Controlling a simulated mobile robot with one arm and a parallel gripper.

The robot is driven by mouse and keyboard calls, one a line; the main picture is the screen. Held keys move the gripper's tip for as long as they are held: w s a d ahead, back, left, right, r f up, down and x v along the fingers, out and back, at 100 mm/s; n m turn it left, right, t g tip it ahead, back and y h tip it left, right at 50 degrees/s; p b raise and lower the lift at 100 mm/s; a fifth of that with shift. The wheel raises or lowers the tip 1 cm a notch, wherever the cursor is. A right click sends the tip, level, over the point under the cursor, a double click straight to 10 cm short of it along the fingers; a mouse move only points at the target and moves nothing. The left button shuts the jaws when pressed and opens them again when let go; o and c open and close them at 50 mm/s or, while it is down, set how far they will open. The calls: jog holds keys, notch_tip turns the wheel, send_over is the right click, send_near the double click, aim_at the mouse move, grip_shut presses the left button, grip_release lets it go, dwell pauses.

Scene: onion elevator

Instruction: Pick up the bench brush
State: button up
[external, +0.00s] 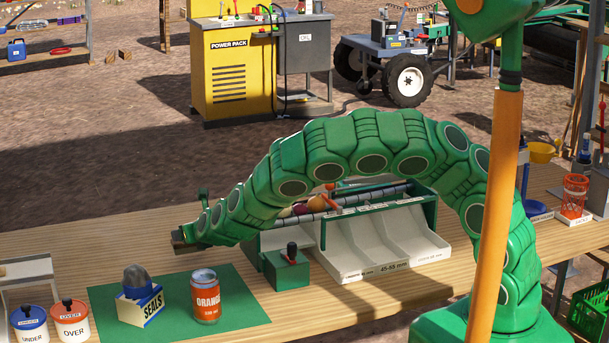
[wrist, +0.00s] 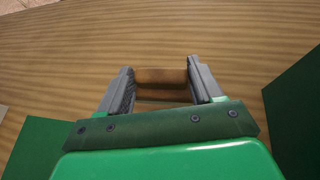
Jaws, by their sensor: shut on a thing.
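My gripper (external: 181,238) is at the left end of the green arm, low over the wooden bench, behind the green mat. In the wrist view, its two grey fingers (wrist: 161,88) are shut on a brown, wooden-looking block, which I take to be the bench brush (wrist: 160,75). The block spans the space between the fingers. Its bristles are not visible. In the external view the held brush is too small and hidden by the gripper to make out. I cannot tell whether it touches the bench.
The green mat (external: 245,303) holds an orange can (external: 206,297) and a blue-and-white SEALS box (external: 140,305). UNDER (external: 30,324) and OVER (external: 70,320) tubs stand at the left. The white sorting trays (external: 385,243) stand right of my gripper. Bare bench lies to its left.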

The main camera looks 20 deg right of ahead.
jog(key=s+d+r, duration=0.8)
jog(key=s+r, duration=0.1)
jog(key=s, duration=0.2)
jog(key=shift+d+r, duration=0.2)
jog(key=shift+r, duration=0.15)
dwell(0.9)
